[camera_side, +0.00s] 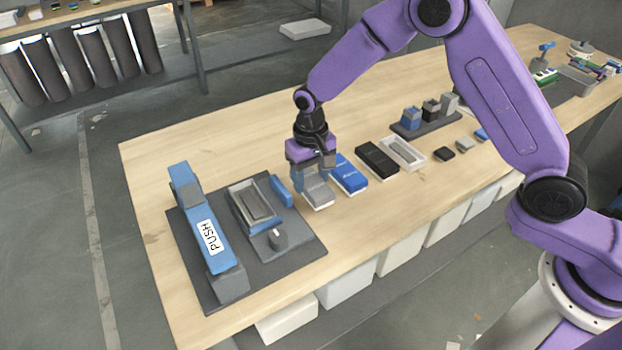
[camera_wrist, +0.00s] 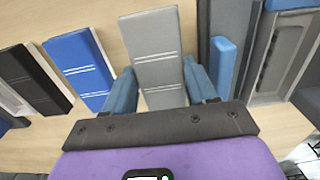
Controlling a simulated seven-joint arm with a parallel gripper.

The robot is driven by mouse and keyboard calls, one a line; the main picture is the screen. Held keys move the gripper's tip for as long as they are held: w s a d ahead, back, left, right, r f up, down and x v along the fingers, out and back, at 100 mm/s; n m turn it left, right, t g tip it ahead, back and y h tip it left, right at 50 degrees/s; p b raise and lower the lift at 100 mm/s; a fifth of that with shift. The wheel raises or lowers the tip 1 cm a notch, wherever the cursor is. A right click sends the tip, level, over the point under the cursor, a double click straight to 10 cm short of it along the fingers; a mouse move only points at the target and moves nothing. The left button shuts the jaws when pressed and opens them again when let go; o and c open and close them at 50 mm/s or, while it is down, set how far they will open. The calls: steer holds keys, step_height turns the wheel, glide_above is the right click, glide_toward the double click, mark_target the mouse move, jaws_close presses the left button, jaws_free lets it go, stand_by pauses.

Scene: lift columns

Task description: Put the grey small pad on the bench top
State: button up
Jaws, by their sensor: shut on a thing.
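A grey pad (camera_side: 318,192) with a pale underside is at my gripper (camera_side: 314,178), left of the blue pad in the side view. In the wrist view the grey pad (camera_wrist: 158,50) lies between the two blue fingers of my gripper (camera_wrist: 162,88), which is shut on it. I cannot tell whether it touches the bench top (camera_side: 220,130) or is just above it. A smaller grey piece (camera_side: 465,144) lies apart on the bench farther right, between a small black piece (camera_side: 444,154) and a small blue piece (camera_side: 482,134).
A dark fixture with a blue "PUSH" bar (camera_side: 209,232) stands left of my gripper. A block holder (camera_side: 427,129) stands behind. The bench's far left is clear.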

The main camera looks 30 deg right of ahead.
mark_target(311, 180)
steer(key=shift+f, duration=0.55)
steer(key=shift+f, duration=0.15)
steer(key=o, duration=1.3)
steer(key=shift+c, duration=0.2)
step_height(311, 180, up, 12)
steer(key=shift+r, duration=0.2)
